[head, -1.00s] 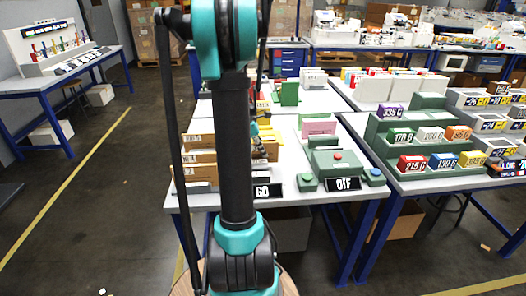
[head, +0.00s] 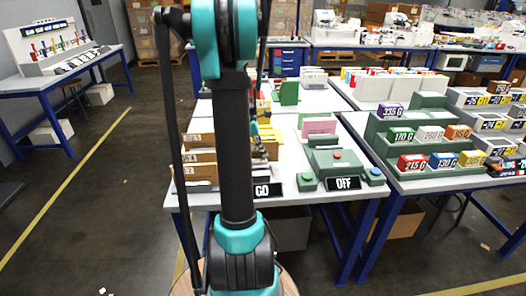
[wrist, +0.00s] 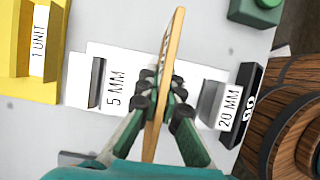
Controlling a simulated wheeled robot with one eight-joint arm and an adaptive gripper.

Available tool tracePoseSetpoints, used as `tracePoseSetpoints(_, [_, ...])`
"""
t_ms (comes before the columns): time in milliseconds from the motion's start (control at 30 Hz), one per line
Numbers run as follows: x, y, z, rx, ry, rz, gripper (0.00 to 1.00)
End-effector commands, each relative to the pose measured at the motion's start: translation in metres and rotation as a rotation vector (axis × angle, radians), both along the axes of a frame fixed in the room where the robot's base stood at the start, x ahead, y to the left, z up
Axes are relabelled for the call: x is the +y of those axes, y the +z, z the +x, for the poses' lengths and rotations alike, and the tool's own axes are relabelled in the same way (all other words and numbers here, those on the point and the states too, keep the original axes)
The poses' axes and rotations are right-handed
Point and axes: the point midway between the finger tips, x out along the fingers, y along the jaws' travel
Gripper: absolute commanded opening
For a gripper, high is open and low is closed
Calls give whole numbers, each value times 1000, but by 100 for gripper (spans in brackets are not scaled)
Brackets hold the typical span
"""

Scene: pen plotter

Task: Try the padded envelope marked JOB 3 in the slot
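My gripper (wrist: 160,104) is shut on a thin tan envelope (wrist: 172,40), seen almost edge-on in the wrist view. Dark print shows on one face, but I cannot read its job number. A grey block stands beside each label, one on the left (wrist: 97,82) and one on the right (wrist: 211,101). The envelope is over the strip between these blocks; its lower edge and any slot beneath are hidden. In the head view, my arm hides most of the gripper.
More tan envelopes (head: 200,157) stand at the left of the table. A yellow block marked "1 UNIT" (wrist: 22,50) is left of the strip. A black "GO" sign (head: 268,190) is at the front edge, near the green box (head: 335,168) with a red button and an "OFF" sign (head: 345,183).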

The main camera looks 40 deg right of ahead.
Motion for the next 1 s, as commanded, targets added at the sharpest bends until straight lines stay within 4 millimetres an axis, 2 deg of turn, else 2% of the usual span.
tracePoseSetpoints(267, [0,3,0,0,0,0,0])
tracePoseSetpoints(1000, [0,43,0,0,0,0,0])
